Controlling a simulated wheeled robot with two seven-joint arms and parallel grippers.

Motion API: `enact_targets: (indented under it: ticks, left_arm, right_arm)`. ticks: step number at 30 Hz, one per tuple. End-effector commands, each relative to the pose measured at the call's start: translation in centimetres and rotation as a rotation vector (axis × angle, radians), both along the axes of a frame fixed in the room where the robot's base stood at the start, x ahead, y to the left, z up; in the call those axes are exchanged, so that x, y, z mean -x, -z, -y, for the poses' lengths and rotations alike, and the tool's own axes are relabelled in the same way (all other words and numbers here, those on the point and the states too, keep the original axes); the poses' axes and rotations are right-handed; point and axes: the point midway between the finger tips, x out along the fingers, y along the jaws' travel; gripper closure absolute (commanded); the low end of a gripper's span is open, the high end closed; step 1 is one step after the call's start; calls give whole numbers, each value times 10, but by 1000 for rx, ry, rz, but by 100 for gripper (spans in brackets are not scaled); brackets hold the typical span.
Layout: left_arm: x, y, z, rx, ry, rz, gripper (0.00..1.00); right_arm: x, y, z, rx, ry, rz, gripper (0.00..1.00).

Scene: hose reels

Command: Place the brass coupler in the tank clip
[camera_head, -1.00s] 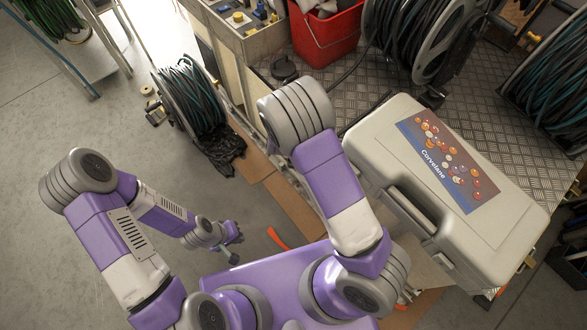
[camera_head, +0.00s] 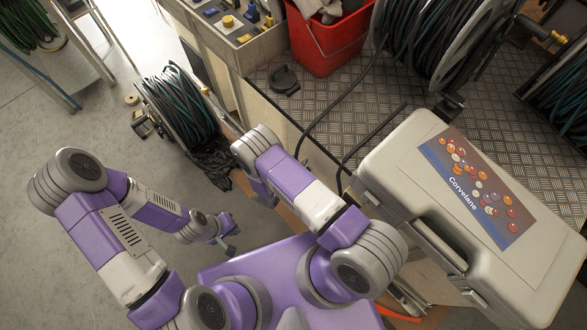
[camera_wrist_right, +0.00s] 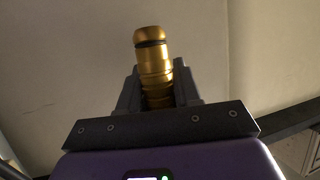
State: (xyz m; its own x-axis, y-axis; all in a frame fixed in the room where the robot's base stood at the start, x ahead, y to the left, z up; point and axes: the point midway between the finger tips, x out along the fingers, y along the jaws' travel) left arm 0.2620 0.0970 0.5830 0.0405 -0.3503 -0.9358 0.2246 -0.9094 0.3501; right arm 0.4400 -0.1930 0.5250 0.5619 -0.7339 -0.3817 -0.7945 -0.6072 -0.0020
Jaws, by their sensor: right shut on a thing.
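In the right wrist view, my right gripper (camera_wrist_right: 157,90) is shut on the brass coupler (camera_wrist_right: 151,46). The coupler is a gold cylinder with a dark ring near its top, and it sticks out beyond the jaws. A pale, smooth surface lies behind it; I cannot tell how far away. In the head view the right gripper and the coupler are hidden behind my right arm. My left gripper (camera_head: 229,248) hangs low over the floor, apart from everything, and is too small to tell open from shut. I cannot make out the tank clip in either view.
A grey case (camera_head: 403,163) with a "Corvelane" label lies on the tread-plate deck (camera_head: 330,98), right of my right arm. A red bucket (camera_head: 330,45), a compartment tray (camera_head: 228,42) and hose reels (camera_head: 180,108) stand further back. Black hose crosses the deck.

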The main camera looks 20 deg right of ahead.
Motion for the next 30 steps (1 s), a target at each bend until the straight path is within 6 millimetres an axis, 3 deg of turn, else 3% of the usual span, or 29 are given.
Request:
enact_targets:
  ticks: [1, 6, 13, 18, 30]
  left_arm:
    - [0, 8, 0, 0, 0, -1, 100]
    - [0, 21, 0, 0, -1, -1, 100]
    - [0, 28, 0, 0, -1, -1, 100]
    - [0, 40, 0, 0, -1, 0, 100]
    - [0, 39, 0, 0, 0, 0, 100]
  right_arm:
    - [2, 15, 0, 1, 0, -3, 100]
    - [1, 45, 0, 1, -1, -3, 100]
    - [0, 62, 0, 0, -2, -2, 100]
    - [1, 88, 0, 0, -2, -3, 100]
    - [0, 92, 0, 0, -2, -2, 100]
